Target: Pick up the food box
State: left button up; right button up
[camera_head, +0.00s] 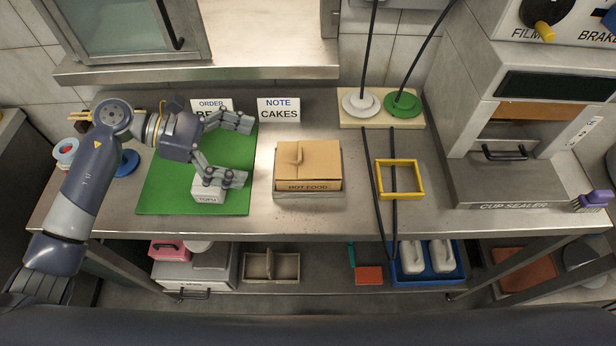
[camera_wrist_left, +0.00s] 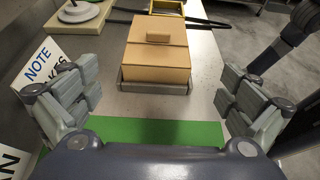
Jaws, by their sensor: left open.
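The food box is a tan cardboard box (camera_head: 308,163) labelled "HOT FOOD" on its front. It sits on a grey base (camera_head: 308,195) in the middle of the steel counter. It also shows ahead in the left wrist view (camera_wrist_left: 157,55). My left gripper (camera_head: 243,150) is open over the green mat, to the left of the box, with its fingers pointing toward it. In the left wrist view the spread fingers (camera_wrist_left: 155,105) stand apart with nothing between them, and the box lies beyond them. My right gripper is not seen.
A small white "TOFU" block (camera_head: 208,196) is on the green mat (camera_head: 160,185) below my left fingers. Cards (camera_head: 279,110) stand behind. A yellow frame (camera_head: 400,195) with dark rods and a cup sealer (camera_head: 520,190) are to the right. A shelf below holds bins.

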aim_at(294, 159)
pick_arm(q)
jog(key=p+x, duration=0.1)
jog(key=x, duration=0.3)
jog(key=shift+d+p, duration=0.3)
jog(key=shift+p, duration=0.05)
jog(key=shift+d+f, duration=0.25)
jog(key=shift+d, duration=0.35)
jog(key=shift+d+p, duration=0.25)
jog(key=shift+p, duration=0.1)
jog(key=p+x, duration=0.2)
jog(key=x, duration=0.2)
jog(key=shift+w+d, duration=0.2)
jog(key=shift+d, duration=0.15)
jog(key=c, duration=1)
